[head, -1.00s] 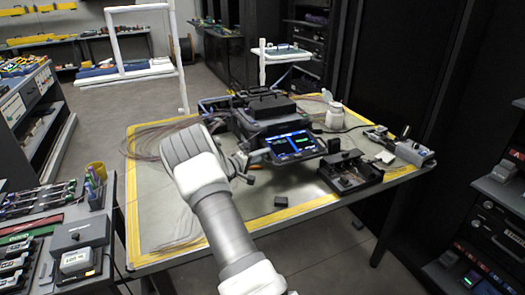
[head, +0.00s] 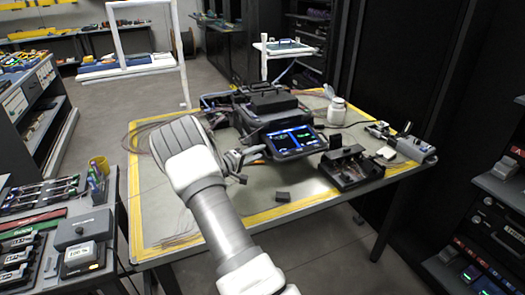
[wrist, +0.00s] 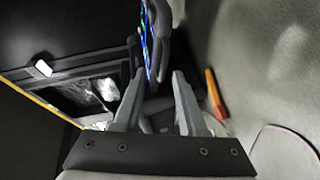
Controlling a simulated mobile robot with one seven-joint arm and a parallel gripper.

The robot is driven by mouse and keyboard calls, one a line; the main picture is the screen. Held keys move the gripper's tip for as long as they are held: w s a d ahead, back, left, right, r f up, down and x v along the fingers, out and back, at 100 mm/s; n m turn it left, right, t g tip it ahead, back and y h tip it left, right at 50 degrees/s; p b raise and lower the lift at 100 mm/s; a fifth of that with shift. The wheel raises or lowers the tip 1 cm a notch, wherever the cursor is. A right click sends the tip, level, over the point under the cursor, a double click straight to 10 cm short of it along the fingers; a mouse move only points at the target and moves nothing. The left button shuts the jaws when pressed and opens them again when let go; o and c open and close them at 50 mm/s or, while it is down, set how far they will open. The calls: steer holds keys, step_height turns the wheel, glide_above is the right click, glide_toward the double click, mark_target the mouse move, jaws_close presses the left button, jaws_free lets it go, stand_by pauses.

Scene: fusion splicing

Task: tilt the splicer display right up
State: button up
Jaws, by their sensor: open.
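The splicer (head: 262,112) stands on the table with its lit display (head: 293,141) at its front, leaning back at a slant. In the wrist view the display (wrist: 151,42) is nearly edge-on, just beyond my fingertips. My gripper (head: 246,157) is at the display's left lower side in the head view, partly hidden by my wrist. In the wrist view my gripper (wrist: 157,85) has its two fingers apart with nothing clearly held between them. The display's edge lies roughly in line with the gap; I cannot tell whether a finger touches it.
A black device (head: 350,168) sits right of the display, and a white bottle (head: 336,112) stands behind it. A small dark block (head: 282,197) lies at the front. An orange piece (wrist: 215,94) is beside the right finger. The table's front left (head: 170,215) is mostly clear.

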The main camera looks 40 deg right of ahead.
steer(key=p+v, duration=0.1)
steer(key=v, duration=1.3)
steer(key=shift+p, duration=0.3)
steer(key=shift+a, duration=0.1)
